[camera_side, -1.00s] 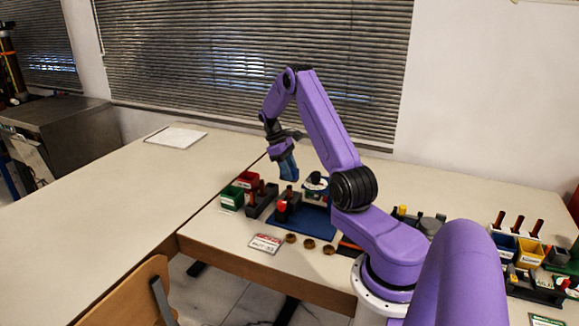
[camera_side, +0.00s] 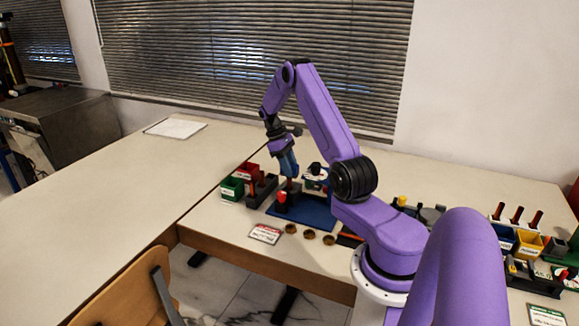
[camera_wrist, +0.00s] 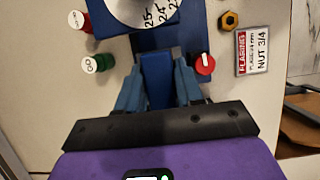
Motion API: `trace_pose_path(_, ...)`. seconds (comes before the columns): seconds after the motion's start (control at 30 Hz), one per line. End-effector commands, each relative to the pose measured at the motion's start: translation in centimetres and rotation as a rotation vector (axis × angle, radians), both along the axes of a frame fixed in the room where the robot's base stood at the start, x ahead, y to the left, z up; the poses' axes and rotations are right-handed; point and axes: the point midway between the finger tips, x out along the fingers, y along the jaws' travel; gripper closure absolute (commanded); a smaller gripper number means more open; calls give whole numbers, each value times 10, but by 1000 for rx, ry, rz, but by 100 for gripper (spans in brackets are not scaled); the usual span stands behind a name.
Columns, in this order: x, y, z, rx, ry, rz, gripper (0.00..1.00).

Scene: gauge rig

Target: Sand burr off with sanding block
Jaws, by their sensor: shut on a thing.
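My gripper (camera_side: 287,163) points down over the left part of the blue rig base (camera_side: 316,217). In the wrist view its two blue fingers (camera_wrist: 158,80) are shut on a dark blue block (camera_wrist: 157,82), which I take to be the sanding block. Its working face is hidden. Just below the fingertips in the side view is a brown upright piece (camera_side: 291,185); I cannot tell whether the held block touches it. A red knob (camera_wrist: 205,63) stands beside the right finger in the wrist view. The burr cannot be made out.
A numbered dial (camera_wrist: 145,10) lies ahead of the fingers. Red (camera_side: 247,170) and green (camera_side: 232,188) bins and a dark rack (camera_side: 262,190) stand left of the base. Several brass nuts (camera_side: 309,235) and a label card (camera_side: 265,234) lie in front. The left table is mostly clear.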

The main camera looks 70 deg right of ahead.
Motion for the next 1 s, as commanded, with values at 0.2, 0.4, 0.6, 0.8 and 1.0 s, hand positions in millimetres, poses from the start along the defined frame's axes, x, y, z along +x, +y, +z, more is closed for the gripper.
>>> trace_pose_path(0.2,0,0,-3,0,0,0,96)
trace_pose_path(0.4,0,0,-5,0,1,0,96)
trace_pose_path(0.6,0,0,-8,0,0,0,96)
trace_pose_path(0.8,0,0,-10,-1,0,0,96)
trace_pose_path(1.0,0,0,-11,-1,0,-1,96)
